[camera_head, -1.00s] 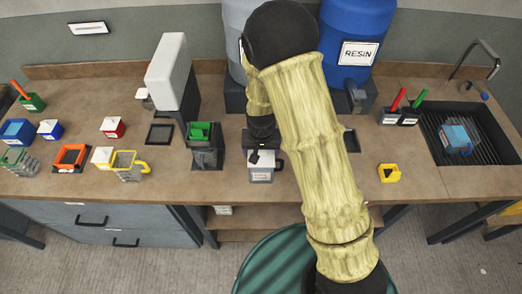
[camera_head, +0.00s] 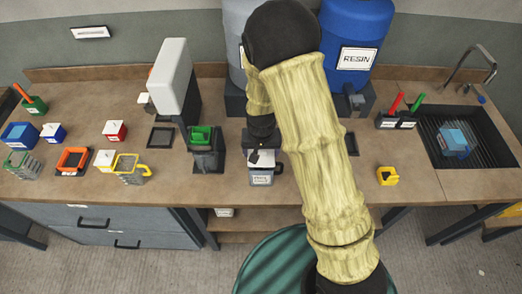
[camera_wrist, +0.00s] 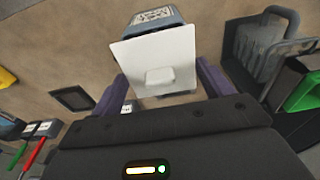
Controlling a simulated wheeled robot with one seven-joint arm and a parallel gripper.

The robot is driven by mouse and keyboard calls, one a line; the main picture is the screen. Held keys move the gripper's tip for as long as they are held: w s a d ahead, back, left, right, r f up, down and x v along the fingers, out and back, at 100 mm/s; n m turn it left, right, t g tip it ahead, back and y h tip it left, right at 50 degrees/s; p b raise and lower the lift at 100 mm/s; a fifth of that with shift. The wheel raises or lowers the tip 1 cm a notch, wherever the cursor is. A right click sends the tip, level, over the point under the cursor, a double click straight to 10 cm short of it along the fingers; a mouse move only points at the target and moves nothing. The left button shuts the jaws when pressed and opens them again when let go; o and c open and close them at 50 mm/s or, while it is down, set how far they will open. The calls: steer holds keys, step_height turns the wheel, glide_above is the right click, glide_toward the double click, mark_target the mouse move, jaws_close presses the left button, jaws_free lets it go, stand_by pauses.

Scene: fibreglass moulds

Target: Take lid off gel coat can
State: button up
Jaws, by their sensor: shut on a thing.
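The gel coat can (camera_head: 262,179) is a small grey-blue can with a label, standing on the bench near its front edge, below my gripper (camera_head: 262,150). Its square white lid (camera_wrist: 150,62) with a small raised knob fills the middle of the wrist view, and the can's labelled side (camera_wrist: 157,17) shows beyond it. My gripper (camera_wrist: 160,85) is shut on the lid, with a purple finger on each side. The lid appears slightly above the can, but the gap between them is hard to see.
A dark holder with a green item (camera_head: 202,135) stands close to the left. A blue resin drum (camera_head: 357,25) stands behind. A yellow piece (camera_head: 387,176) lies to the right, before the sink (camera_head: 465,135). Bench space right of the can is mostly clear.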

steer(key=shift+r+p, duration=0.95)
steer(key=shift+r, duration=0.35)
steer(key=shift+a+f, duration=0.1)
